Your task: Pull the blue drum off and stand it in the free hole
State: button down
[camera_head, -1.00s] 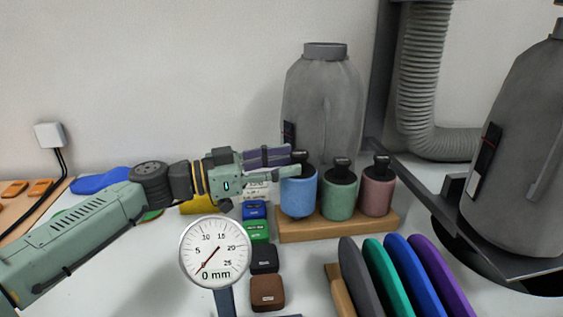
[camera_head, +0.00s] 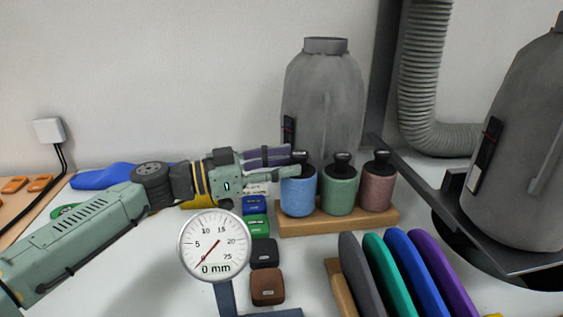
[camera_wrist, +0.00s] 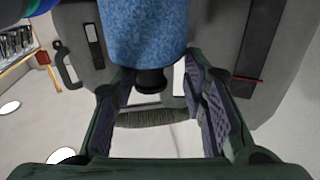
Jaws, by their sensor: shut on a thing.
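The blue drum (camera_head: 298,197) is upright with a dark top at the left end of the wooden rack (camera_head: 340,225). A green drum (camera_head: 339,195) and a pink drum (camera_head: 376,194) stand to its right. I cannot tell whether the drum's bottom rests in a hole; the rack's holes are hidden.
A dial gauge (camera_head: 214,245) reading near 0 mm stands in front of my arm. Several coloured blocks (camera_head: 265,254) run beside it. Coloured insoles (camera_head: 404,270) stand upright in front of the rack. A grey bottle-shaped body (camera_head: 324,100) stands behind the drums; another machine (camera_head: 520,150) is at right.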

jog(key=shift+f, duration=0.3)
dwell(0.5)
jog(key=c, duration=0.9)
grip_release()
jog(key=shift+c, duration=0.7)
jog(key=shift+r, duration=0.1)
jog(key=shift+s+d+r+p, duration=0.1)
jog(key=shift+s+r+p, duration=0.1)
jog(key=shift+r+p, duration=1.2)
jog(key=shift+s+r+p, duration=0.2)
jog(key=shift+r+p, duration=0.95)
jog(key=shift+r, duration=0.4)
jog(key=p+v, duration=0.2)
jog(key=v, duration=0.8)
jog(key=shift+r, duration=0.25)
